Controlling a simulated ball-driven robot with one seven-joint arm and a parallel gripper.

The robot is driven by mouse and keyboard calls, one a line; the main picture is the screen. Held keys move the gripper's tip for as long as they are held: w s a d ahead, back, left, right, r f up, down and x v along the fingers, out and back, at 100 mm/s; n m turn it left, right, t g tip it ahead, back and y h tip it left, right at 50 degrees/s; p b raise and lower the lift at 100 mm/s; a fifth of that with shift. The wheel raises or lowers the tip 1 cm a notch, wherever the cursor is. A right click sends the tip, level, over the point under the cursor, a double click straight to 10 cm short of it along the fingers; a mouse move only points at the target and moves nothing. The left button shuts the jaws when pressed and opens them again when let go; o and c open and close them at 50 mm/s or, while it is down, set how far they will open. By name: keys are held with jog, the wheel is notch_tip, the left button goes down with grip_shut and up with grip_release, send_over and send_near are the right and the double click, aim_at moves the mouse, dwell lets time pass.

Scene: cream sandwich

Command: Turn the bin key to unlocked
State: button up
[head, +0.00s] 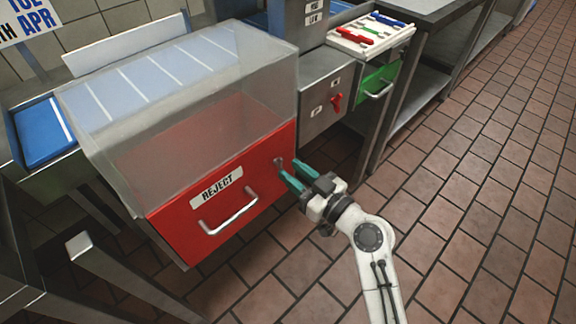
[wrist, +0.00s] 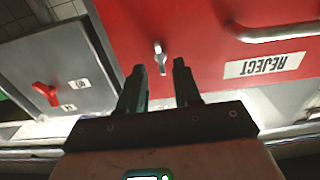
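The red reject bin (head: 180,226) has a clear upper cover, a silver handle and a REJECT label. Its small silver key (wrist: 160,54) sits on the red front; in the head view the key (head: 279,161) is at the upper right of the front. My gripper (head: 286,174) has teal fingers pointing at the key. In the wrist view my gripper (wrist: 160,70) is open, its two fingertips apart, with the key just beyond the gap. Nothing is between the fingers. Whether the fingertips touch the bin front is hard to tell.
A grey box with a red switch (head: 336,101) stands right of the bin; the switch (wrist: 46,93) also shows in the wrist view. Beyond are a green drawer (head: 377,84) and a tray of coloured tools (head: 349,37). Brick-tiled floor (head: 470,200) is clear at right.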

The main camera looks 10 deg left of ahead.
aim_at(280, 164)
jog(key=shift+x, duration=1.35)
jog(key=shift+s, duration=0.1)
jog(key=shift+c, duration=0.2)
grip_shut()
